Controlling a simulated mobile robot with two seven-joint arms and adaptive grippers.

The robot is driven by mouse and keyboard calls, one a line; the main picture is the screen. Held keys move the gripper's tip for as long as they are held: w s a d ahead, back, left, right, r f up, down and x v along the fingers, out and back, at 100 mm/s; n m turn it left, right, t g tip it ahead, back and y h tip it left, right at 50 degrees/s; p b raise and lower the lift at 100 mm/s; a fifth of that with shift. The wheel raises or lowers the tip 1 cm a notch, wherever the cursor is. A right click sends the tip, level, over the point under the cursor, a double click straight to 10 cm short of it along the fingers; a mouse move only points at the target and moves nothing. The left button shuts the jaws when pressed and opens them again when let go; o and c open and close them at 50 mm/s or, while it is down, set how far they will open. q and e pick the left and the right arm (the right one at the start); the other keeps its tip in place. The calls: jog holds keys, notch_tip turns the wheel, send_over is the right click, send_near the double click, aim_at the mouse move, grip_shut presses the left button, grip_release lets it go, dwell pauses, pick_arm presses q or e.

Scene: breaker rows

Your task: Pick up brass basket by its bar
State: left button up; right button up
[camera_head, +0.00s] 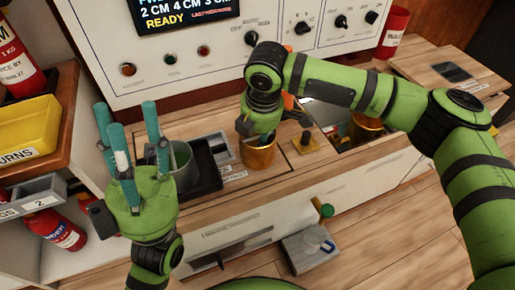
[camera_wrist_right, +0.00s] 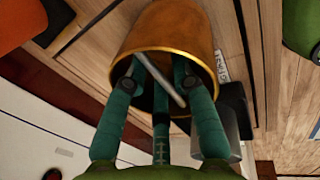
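The brass basket (camera_head: 258,157) stands in a recess of the wooden counter, below my right gripper (camera_head: 254,134). In the right wrist view the basket (camera_wrist_right: 172,32) fills the top middle, its round mouth toward the camera. Its thin grey bar (camera_wrist_right: 158,77) runs slantwise across the mouth. The teal fingers of my right gripper (camera_wrist_right: 160,80) reach into the mouth on both sides of the bar, one finger between them. Whether they grip the bar is not clear. My left gripper (camera_head: 130,135) is open, fingers spread upward, holding nothing visible.
A second brass container (camera_head: 365,128) sits further right, partly behind my right arm. A black tray (camera_head: 205,165) and grey-green cup (camera_head: 182,160) stand left of the basket. A small block with a yellow base (camera_head: 305,142) is close on its right. A panel with knobs rises behind.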

grip_shut()
jog(key=shift+r, duration=0.2)
